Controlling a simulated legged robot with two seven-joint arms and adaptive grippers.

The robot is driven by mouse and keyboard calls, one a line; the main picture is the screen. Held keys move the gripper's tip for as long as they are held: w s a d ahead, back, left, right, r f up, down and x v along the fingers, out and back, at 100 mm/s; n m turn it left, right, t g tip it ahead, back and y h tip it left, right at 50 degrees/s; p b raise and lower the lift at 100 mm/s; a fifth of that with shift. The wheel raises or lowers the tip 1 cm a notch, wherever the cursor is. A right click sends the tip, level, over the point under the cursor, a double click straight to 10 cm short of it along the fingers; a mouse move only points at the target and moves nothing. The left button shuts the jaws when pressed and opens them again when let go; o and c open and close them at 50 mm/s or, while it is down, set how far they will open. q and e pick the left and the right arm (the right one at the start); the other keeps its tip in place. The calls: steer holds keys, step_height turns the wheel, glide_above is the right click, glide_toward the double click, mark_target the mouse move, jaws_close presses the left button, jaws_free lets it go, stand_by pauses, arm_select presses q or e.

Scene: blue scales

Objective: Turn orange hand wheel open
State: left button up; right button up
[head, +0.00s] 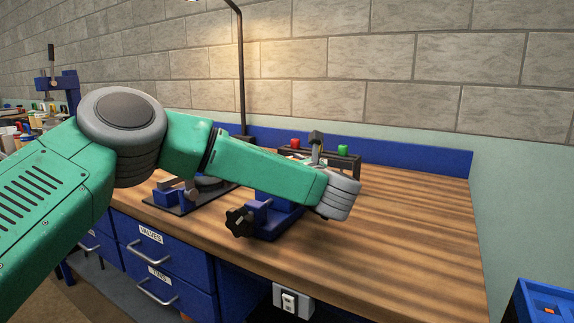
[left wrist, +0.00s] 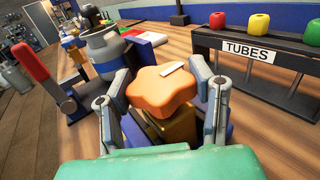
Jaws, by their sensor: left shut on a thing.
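The orange hand wheel (left wrist: 162,92) is in the middle of the left wrist view, lobed, with a white mark on top. It sits above a brass-coloured body (left wrist: 178,125) with blue parts beside it. My left gripper (left wrist: 160,80) has one finger on each side of the wheel and is shut on it. In the head view my left arm reaches over the blue vise (head: 272,220) with a black knob. There my arm hides the wheel, and the fingers are mostly hidden. My right gripper is in neither view.
A black rack (left wrist: 255,65) labelled TUBES, with coloured caps, stands close to the right of the wheel. A device with a red lever (left wrist: 32,62) stands to the left. The wooden bench top (head: 410,220) is clear at right. A blue bin (head: 545,300) is at lower right.

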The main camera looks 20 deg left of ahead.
arm_select(q)
steer(key=o, duration=1.2)
steer(key=shift+d, duration=0.15)
steer(key=shift+s+d, duration=0.25)
steer(key=v, duration=1.1)
